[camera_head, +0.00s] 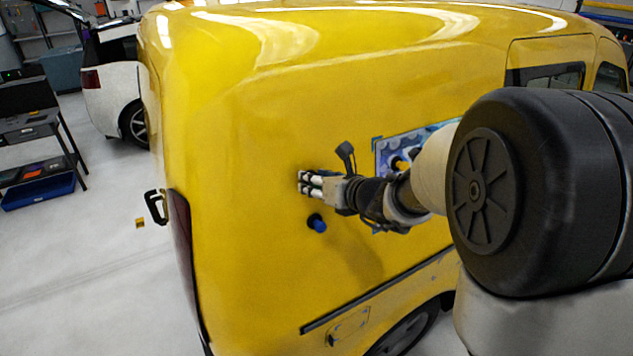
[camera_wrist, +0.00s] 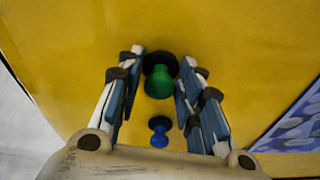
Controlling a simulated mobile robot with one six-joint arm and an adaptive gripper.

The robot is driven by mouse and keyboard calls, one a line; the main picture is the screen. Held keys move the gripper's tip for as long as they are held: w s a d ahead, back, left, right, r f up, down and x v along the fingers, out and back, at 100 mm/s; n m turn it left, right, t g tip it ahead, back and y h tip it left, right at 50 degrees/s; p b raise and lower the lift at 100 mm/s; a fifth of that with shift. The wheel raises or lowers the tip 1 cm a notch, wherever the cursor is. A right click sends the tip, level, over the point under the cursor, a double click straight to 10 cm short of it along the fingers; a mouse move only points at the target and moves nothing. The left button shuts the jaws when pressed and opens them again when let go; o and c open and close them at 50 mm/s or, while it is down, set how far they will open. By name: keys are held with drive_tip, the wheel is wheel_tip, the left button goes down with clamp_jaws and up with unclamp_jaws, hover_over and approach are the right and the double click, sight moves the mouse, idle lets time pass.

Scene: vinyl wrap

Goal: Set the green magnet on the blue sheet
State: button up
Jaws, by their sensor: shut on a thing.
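The green magnet (camera_wrist: 160,80) has a round black base and sits between the fingertips of my gripper (camera_wrist: 163,62) in the wrist view. My gripper is shut on it, close to the yellow van's side; I cannot tell if the base touches the panel. In the head view my gripper (camera_head: 306,183) hides the green magnet. The blue patterned sheet (camera_head: 385,158) lies on the van's side, right of my gripper and partly behind my arm. Its edge also shows at the right of the wrist view (camera_wrist: 298,125).
A blue magnet (camera_head: 317,222) is on the yellow van (camera_head: 260,130) just below my gripper; it also shows in the wrist view (camera_wrist: 159,132). A black latch (camera_head: 155,207) juts out at the van's left edge. Bare yellow panel lies around my gripper.

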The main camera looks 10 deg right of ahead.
drive_tip(key=c, duration=0.4)
drive_tip(key=shift+s+d, duration=0.15)
drive_tip(key=shift+s, duration=0.25)
drive_tip(key=shift+s+d+r, duration=0.1)
drive_tip(key=shift+s+r, duration=0.05)
drive_tip(key=shift+s, duration=0.15)
idle(0.3)
drive_tip(key=f+v, duration=0.1)
drive_tip(key=v, duration=0.5)
drive_tip(key=shift+s, duration=0.55)
idle(0.4)
